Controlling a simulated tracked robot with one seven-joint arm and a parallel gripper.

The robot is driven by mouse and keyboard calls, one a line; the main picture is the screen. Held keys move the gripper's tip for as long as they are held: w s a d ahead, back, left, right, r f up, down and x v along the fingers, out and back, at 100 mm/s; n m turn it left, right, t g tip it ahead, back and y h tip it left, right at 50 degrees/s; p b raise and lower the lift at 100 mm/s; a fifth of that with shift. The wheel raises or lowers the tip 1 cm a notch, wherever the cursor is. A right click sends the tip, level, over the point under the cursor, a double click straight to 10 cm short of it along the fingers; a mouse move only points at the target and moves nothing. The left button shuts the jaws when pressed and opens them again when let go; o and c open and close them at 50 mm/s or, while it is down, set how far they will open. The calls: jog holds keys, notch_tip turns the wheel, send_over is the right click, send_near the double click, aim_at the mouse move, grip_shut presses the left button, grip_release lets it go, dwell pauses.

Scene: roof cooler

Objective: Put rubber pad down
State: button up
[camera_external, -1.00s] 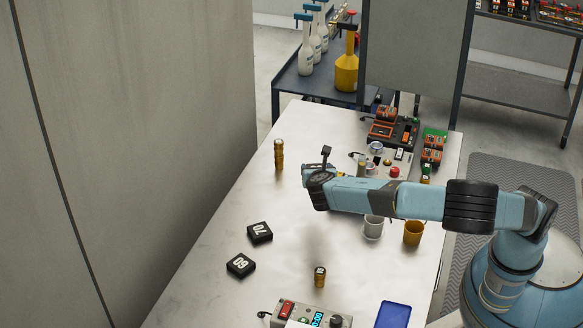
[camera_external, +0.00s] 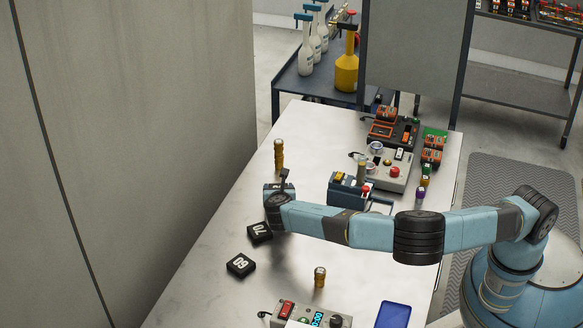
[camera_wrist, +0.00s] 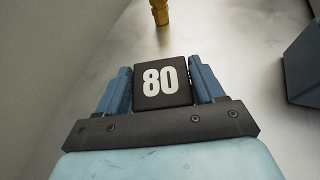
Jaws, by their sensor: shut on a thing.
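A black rubber pad (camera_wrist: 163,81) marked 80 is between the two blue fingers of my gripper (camera_wrist: 163,85) in the wrist view. My gripper is shut on it. In the external view my gripper (camera_external: 279,189) is over the left part of the white table, and the held pad cannot be made out there. Two more black pads with white numbers lie flat on the table: one (camera_external: 260,232) just in front of my gripper, the other (camera_external: 241,265) farther front left. Whether the held pad touches the table cannot be told.
A brass-coloured cylinder (camera_external: 279,155) stands behind my gripper; its foot shows in the wrist view (camera_wrist: 160,12). A dark blue box (camera_external: 345,193) stands to the right. A small cylinder (camera_external: 320,277) and a control box (camera_external: 312,314) are at the front. Bare table (camera_external: 215,242) lies left.

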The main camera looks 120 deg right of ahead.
notch_tip(320, 180, down, 3)
jog(key=shift+r, duration=0.2)
jog(key=o, duration=1.1)
